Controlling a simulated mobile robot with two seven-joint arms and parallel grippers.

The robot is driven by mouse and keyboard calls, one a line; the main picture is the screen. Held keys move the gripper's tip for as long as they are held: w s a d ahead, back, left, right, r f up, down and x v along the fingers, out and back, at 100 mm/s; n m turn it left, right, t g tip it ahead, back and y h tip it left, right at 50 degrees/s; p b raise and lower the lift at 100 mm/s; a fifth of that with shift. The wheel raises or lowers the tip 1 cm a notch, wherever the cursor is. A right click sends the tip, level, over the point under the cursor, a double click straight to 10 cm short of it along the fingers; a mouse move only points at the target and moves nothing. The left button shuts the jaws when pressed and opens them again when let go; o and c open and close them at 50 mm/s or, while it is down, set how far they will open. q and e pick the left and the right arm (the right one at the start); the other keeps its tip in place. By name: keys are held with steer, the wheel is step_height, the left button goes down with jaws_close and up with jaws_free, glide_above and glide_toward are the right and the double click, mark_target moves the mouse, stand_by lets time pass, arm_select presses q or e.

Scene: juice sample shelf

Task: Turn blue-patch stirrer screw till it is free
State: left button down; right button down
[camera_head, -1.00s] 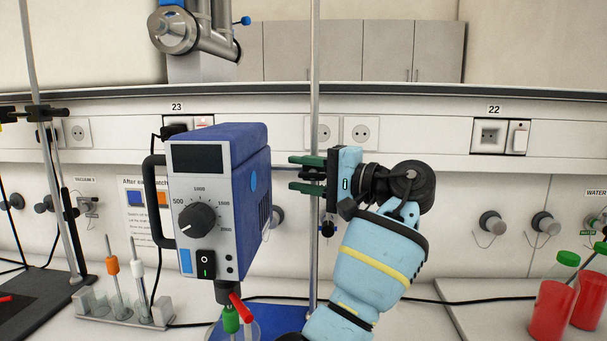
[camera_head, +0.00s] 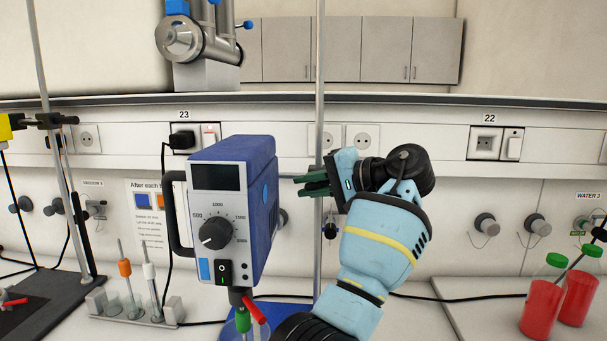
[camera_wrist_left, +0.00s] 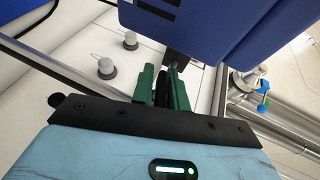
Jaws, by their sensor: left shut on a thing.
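The blue stirrer (camera_head: 262,205) has a dark display, a black knob and a blue patch (camera_head: 205,270) on its front; an oval blue spot is on its side. It is mounted by a thin rod at its back to an upright metal stand (camera_head: 319,90). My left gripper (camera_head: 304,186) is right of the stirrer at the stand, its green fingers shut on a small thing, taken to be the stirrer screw. In the left wrist view the fingers (camera_wrist_left: 168,72) are close together below the stirrer housing (camera_wrist_left: 205,30); a dark piece shows at their tips. The screw itself is mostly hidden.
Red juice bottles (camera_head: 541,308) with green caps stand at the right. A rack (camera_head: 130,312) with upright stirring rods is left of the stirrer. A red-handled coupling (camera_head: 257,308) hangs below the stirrer. Another stand (camera_head: 62,190) is at the far left.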

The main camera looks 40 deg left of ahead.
arm_select(q)
steer(key=h+p, duration=0.1)
steer(key=n+t+h+p, duration=0.1)
steer(key=h, duration=0.1)
steer(key=shift+s+d+r, duration=0.1)
steer(key=shift+d+r, duration=0.05)
steer(key=shift+r, duration=0.05)
steer(key=shift+f+t+h+p, duration=0.25)
steer(key=shift+t+h+p, duration=0.25)
steer(key=shift+h, duration=0.4)
steer(key=h, duration=0.1)
steer(key=t+h, duration=0.1)
steer(key=n+h, duration=0.1)
steer(key=shift+w+d+f, duration=0.25)
steer(key=shift+w+f, duration=0.05)
steer(key=shift+f, duration=0.1)
steer(key=t+h, duration=0.2)
steer(key=h, duration=0.1)
steer(key=n+t+h, duration=0.1)
steer(key=shift+w+d+f, duration=0.15)
steer(key=shift+w+d, duration=0.1)
steer(key=shift+d, duration=0.05)
arm_select(e)
steer(key=w+r+t, duration=0.1)
steer(key=w+r, duration=0.3)
steer(key=r, duration=0.1)
steer(key=shift+d+r, duration=0.15)
steer(key=shift+d, duration=0.3)
arm_select(q)
steer(key=shift+h, duration=0.3)
